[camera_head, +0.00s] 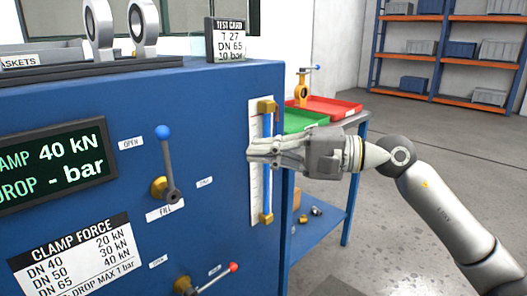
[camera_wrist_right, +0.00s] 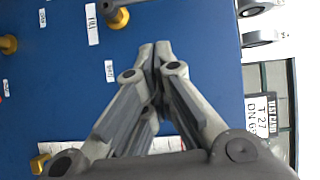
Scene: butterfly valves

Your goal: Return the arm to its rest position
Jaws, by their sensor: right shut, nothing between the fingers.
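My right gripper (camera_head: 262,152) is in front of the right part of the blue test bench (camera_head: 215,115), with its arm coming in from the right. In the right wrist view its fingers (camera_wrist_right: 155,48) are together with nothing between them, and they point at the blue panel (camera_wrist_right: 195,60). The gripper covers the middle of a sight tube (camera_head: 266,200) on a white scale strip. It is to the right of the blue-knobbed fill lever (camera_head: 165,155) and apart from it. I cannot tell how far it is from the panel. My left gripper is not in view.
A display (camera_head: 60,162) reads clamp 40 kN and drop - bar. A red-tipped lever (camera_head: 222,277) sits low on the panel. A test card (camera_head: 226,42) stands on the bench. A side table with a red tray (camera_head: 335,108) and a green tray (camera_head: 303,122) is behind my gripper. Open floor lies right.

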